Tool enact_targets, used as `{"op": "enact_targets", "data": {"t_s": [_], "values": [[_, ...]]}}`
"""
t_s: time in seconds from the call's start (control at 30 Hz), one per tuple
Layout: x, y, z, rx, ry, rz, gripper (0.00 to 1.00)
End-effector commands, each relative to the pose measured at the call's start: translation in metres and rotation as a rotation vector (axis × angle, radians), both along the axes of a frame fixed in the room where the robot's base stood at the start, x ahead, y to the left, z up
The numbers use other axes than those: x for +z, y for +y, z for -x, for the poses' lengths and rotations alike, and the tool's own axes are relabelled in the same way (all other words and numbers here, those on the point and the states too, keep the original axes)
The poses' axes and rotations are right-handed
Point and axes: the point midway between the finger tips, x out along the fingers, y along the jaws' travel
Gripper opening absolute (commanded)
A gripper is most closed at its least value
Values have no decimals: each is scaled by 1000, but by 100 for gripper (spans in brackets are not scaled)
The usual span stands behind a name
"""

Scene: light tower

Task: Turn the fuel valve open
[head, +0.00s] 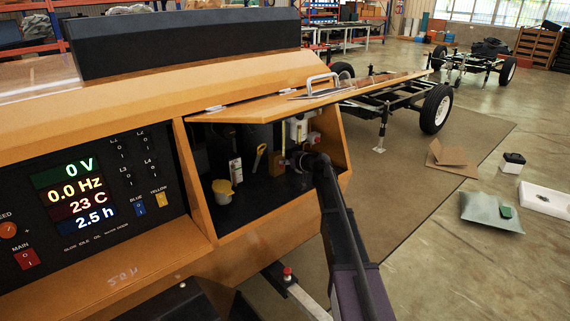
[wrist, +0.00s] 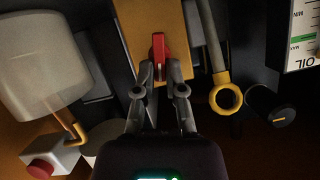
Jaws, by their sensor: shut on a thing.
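The fuel valve shows in the wrist view as a red handle (wrist: 158,52) on a yellow-orange block (wrist: 148,22). The handle points along the picture's vertical. My gripper (wrist: 161,76) has its two fingers closed on the handle's near end, one on each side. The red handle cannot be made out in the head view.
A dipstick with a yellow ring (wrist: 226,98), an oil gauge (wrist: 302,35), a pale container (wrist: 45,75) and a red button (wrist: 40,168) crowd around the valve. The raised lid (head: 270,105) hangs above the opening. A yellow cup (head: 222,190) sits at the compartment's left.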

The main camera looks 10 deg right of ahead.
Motion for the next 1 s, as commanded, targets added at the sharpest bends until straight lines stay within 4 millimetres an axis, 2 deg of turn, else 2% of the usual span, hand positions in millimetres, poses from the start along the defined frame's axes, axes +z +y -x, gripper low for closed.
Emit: {"op": "enact_targets", "data": {"t_s": [1.0], "values": [[-14, -12, -6, 2, 480, -814, 0]]}}
